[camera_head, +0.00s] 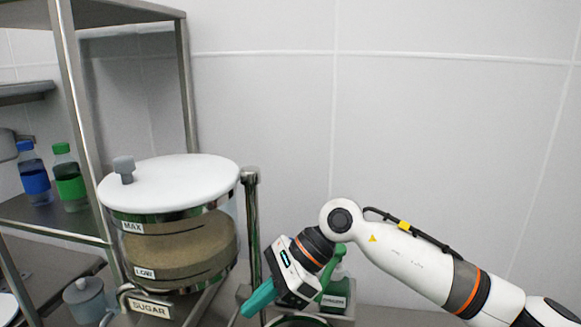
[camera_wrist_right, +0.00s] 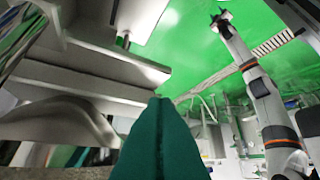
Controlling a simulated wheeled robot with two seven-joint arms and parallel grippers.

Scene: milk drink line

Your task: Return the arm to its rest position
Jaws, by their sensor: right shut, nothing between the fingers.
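My right gripper (camera_head: 259,299) has dark green fingers and points down and to the left in the head view. It is shut and empty, beside the glass sugar container (camera_head: 185,245), to its right. In the right wrist view its fingers (camera_wrist_right: 158,125) lie together with nothing between them. My right arm comes in from the lower right of the head view. A white arm with orange bands shows at the right of the wrist view, probably my left one; its gripper (camera_wrist_right: 222,18) is too small to read.
A metal shelf (camera_head: 55,220) with a blue bottle (camera_head: 33,178) and a green bottle (camera_head: 69,181) stands at the left. A metal post (camera_head: 251,215) rises close to the gripper. A green device (camera_head: 335,290) is partly hidden behind my wrist. The pale wall behind is bare.

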